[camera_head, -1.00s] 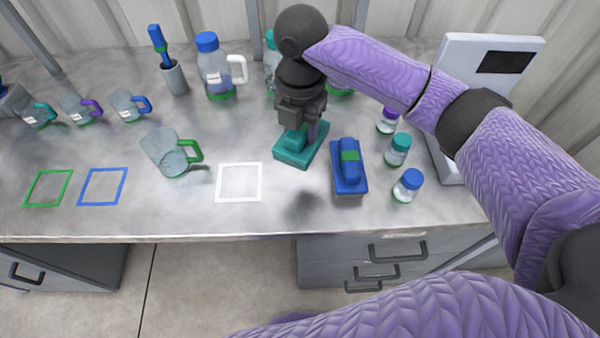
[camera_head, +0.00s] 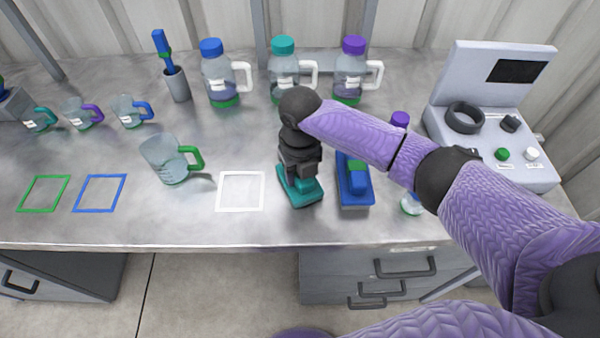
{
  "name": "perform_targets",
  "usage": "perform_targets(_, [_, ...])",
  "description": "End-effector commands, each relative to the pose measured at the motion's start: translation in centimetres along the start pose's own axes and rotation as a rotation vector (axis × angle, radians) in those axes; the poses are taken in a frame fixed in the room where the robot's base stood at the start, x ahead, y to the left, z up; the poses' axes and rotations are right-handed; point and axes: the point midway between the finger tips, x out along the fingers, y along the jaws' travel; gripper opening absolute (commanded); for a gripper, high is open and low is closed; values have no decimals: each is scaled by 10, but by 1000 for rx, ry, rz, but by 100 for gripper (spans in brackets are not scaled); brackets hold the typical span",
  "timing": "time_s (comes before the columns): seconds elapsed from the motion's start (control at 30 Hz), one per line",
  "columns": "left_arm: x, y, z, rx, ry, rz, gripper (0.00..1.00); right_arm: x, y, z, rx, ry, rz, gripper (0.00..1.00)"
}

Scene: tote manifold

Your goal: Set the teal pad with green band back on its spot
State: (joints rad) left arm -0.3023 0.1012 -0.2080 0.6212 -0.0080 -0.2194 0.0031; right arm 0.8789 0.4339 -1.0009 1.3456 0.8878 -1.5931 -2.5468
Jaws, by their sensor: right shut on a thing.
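My right gripper (camera_head: 301,172) points down and is shut on the teal pad (camera_head: 298,200). The pad lies level under the jaws, just left of the blue pad (camera_head: 356,196). It is at or very near the table top; I cannot tell whether it touches. The gripper hides the pad's upper part, and its green band does not show clearly. My left gripper is not in view.
A white outlined square (camera_head: 240,191) lies left of the teal pad. Blue (camera_head: 100,192) and green (camera_head: 44,193) outlines are farther left. Jugs line the back; a grey device (camera_head: 490,120) stands right.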

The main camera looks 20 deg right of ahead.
Motion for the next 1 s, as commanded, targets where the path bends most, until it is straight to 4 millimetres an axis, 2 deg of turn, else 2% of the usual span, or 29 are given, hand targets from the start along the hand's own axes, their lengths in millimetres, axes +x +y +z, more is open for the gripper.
perform_targets(0.2, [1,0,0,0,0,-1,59,2,0,0,1,0,0,0])
perform_targets(0.23, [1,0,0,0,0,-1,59,2,0,0,1,0,0,48])
perform_targets(0.4, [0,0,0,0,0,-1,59,1,0,0,1,0,0,81])
perform_targets(0.67, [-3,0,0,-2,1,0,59,-4,0,0,1,0,0,81])
perform_targets(0.77, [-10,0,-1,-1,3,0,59,-24,0,1,0,-4,0,81])
perform_targets(1.0, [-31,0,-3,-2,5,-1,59,-93,0,1,1,-5,0,81])
